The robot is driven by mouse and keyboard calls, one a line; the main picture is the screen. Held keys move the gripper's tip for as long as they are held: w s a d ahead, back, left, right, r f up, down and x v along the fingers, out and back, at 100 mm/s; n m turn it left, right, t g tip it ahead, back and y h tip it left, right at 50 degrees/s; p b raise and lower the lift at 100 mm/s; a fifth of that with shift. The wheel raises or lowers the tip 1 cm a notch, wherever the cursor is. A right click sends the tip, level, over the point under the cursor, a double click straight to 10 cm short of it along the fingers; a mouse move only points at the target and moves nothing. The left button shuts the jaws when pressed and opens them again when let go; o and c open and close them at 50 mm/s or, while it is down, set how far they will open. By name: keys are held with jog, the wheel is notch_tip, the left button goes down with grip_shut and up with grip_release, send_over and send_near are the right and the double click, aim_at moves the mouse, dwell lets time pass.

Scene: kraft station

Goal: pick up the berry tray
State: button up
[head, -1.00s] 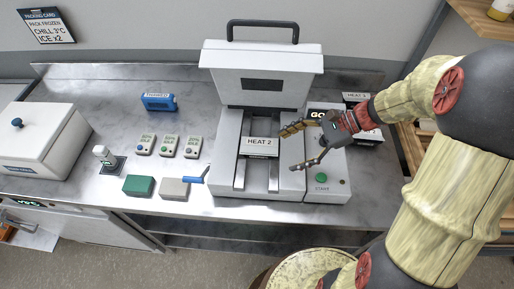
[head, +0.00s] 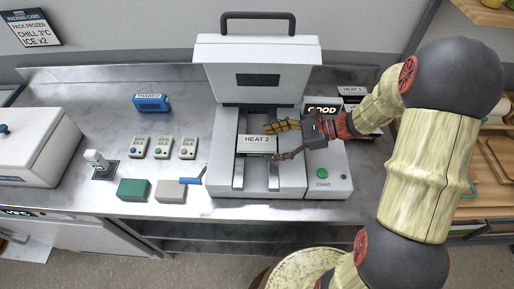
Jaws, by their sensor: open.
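No thing in the head view carries a readable berry label, and no berries show. A small white block marked "HEAT 2" (head: 255,140) sits in the middle of the open press-like machine (head: 225,150), between its two rails. It could be the tray's end or a part of the machine; I cannot tell which. My gripper (head: 272,143) is open and reaches in from the right. One finger is above and behind the block's right end, the other in front of it. Whether they touch it is unclear.
The machine's lid (head: 258,65) stands raised behind my gripper. A control panel with a green START button (head: 322,173) is at right. A white lidded box (head: 35,150), a blue device (head: 151,102), a green block (head: 133,189) and a grey block (head: 170,191) stand left.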

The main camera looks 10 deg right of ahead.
aim_at(257, 143)
jog(key=x, duration=0.1)
jog(key=b+x, duration=0.1)
jog(key=x, duration=0.3)
jog(key=shift+w+b, duration=0.25)
jog(key=shift+b, duration=0.05)
jog(key=shift+d+r, duration=0.1)
jog(key=c, duration=1.3)
jog(key=shift+c, duration=0.2)
jog(key=shift+r, duration=0.1)
